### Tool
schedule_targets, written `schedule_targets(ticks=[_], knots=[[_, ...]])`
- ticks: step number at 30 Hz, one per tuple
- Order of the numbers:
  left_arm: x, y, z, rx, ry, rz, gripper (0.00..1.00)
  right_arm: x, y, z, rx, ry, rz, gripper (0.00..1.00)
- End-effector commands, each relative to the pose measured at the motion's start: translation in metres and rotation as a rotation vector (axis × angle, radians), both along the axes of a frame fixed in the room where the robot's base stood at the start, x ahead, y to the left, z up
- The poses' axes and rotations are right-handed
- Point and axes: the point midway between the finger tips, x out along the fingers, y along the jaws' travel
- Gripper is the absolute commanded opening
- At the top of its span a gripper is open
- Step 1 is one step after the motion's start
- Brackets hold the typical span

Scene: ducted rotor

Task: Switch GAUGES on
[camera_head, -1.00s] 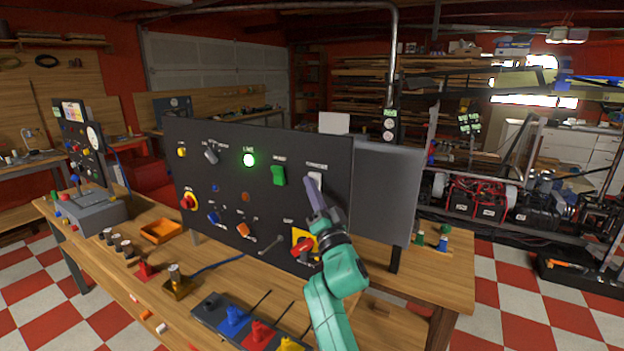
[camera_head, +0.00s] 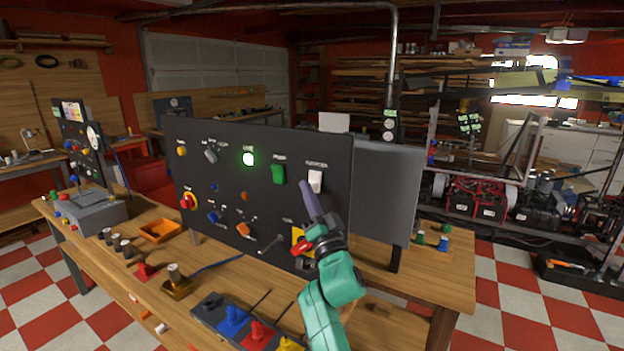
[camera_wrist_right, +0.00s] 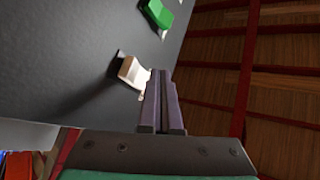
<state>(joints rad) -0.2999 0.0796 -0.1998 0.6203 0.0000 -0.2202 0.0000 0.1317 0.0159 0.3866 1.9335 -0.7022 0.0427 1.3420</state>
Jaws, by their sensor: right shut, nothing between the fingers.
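The black control panel (camera_head: 225,180) stands on the wooden bench. A white rocker switch (camera_head: 315,181) is at its upper right, with a green rocker (camera_head: 278,173) to its left. Both also show in the right wrist view, the white rocker (camera_wrist_right: 134,72) beside my fingertips and the green rocker (camera_wrist_right: 158,14) farther off. The small labels are too blurred to read, so I cannot tell which control is GAUGES. My right gripper (camera_head: 305,185) is shut and empty, its tips just below and left of the white rocker; contact is unclear. My left gripper is out of view.
The panel also bears a lit lamp (camera_head: 249,159), a grey selector (camera_head: 211,155), a red knob (camera_head: 188,202), and blue (camera_head: 212,217) and orange (camera_head: 243,229) levers. A grey plate (camera_head: 385,190) stands at its right. An orange tray (camera_head: 161,231) and coloured blocks crowd the bench.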

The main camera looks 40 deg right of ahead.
Motion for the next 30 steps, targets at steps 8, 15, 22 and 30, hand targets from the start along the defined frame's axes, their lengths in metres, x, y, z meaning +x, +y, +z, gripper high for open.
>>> schedule_targets(ticks=[8, 15, 22, 30], knots=[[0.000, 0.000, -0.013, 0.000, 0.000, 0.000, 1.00, -0.007, 0.023, -0.014, 0.003, -0.001, 0.001, 0.00], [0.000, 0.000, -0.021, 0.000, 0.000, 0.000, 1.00, -0.012, 0.041, -0.022, 0.002, 0.000, 0.000, 0.00], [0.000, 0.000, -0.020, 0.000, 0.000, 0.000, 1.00, -0.013, 0.042, -0.021, 0.000, 0.000, 0.000, 0.00], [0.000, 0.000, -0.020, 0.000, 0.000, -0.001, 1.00, -0.013, 0.042, -0.021, 0.000, 0.000, 0.000, 0.00]])
